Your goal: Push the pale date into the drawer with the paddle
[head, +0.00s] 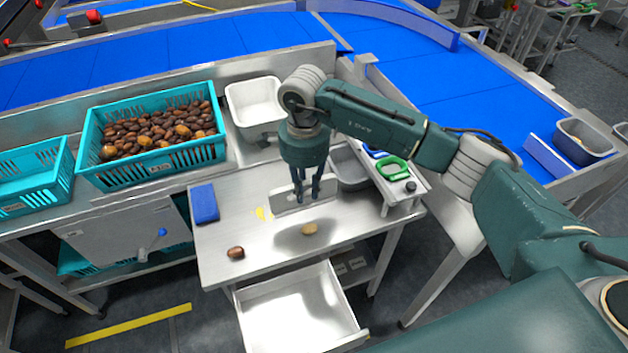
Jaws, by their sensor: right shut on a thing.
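The pale date (309,229) lies on the steel table (215,270), near its front edge. The open, empty drawer (298,312) sticks out below that edge. My right gripper (309,199) points down over the table, behind the pale date, with its fingers shut on a flat grey plate that looks like the paddle (284,200). A gap shows between the plate and the date. I cannot tell whether the plate touches the table. My left gripper is not in view.
A dark date (236,252) lies left of the pale one. A blue block (204,204) sits at the table's left edge. A teal crate of dates (150,167), white bin (252,101) and grey bin (347,168) stand behind. A green-handled item (393,168) lies at right.

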